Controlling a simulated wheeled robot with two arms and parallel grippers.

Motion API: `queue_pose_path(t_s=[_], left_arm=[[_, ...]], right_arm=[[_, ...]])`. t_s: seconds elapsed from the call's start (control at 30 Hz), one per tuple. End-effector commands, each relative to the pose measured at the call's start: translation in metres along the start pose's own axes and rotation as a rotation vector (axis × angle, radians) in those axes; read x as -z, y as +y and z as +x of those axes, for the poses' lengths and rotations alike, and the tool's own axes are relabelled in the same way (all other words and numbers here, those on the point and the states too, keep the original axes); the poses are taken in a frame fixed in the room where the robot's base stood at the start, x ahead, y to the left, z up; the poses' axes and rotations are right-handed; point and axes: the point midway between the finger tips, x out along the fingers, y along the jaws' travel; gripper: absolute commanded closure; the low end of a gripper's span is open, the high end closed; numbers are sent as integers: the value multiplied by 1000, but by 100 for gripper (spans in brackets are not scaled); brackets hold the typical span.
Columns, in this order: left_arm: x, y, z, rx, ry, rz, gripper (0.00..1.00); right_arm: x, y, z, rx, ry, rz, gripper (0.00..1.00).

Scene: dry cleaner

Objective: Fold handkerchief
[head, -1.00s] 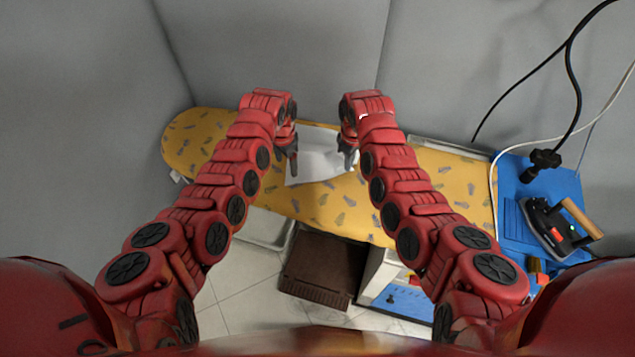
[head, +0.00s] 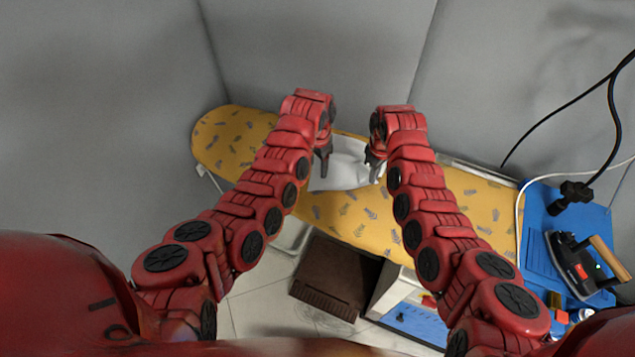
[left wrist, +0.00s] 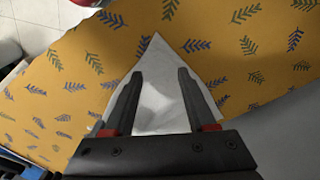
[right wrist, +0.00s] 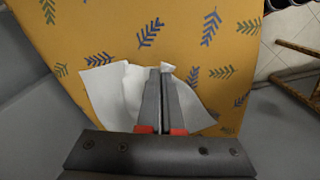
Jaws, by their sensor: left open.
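The white handkerchief (head: 345,170) lies rumpled on the yellow patterned ironing board (head: 222,145), partly hidden by both grippers. My left gripper (head: 324,172) is open at its left side. In the left wrist view its fingers (left wrist: 160,75) stand apart on either side of a pointed handkerchief corner (left wrist: 155,62). My right gripper (head: 375,170) is at the cloth's right side. In the right wrist view its fingers (right wrist: 161,72) are together, with a bit of the handkerchief (right wrist: 104,88) at their tips and folds of it on both sides.
An iron (head: 580,265) with a wooden handle rests on a blue surface (head: 540,220) at the right, with cables above it. A brown box (head: 335,275) stands on the floor in front of the board. Grey walls close in behind. The board's left end is clear.

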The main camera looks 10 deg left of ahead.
Motion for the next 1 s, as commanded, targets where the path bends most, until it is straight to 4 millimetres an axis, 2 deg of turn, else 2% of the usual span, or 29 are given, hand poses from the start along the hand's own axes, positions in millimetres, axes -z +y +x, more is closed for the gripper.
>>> queue_pose_path(t_s=[0.2,0.4,0.7,1.0], left_arm=[[-1,1,36,-1,-4,2,44],[-1,2,57,-2,-6,5,44],[0,1,65,-2,-1,1,44],[0,1,66,-2,0,0,44]], right_arm=[[0,0,0,0,0,0,100],[0,0,0,0,0,0,100],[0,0,0,0,0,0,100],[0,0,0,0,0,0,100]])
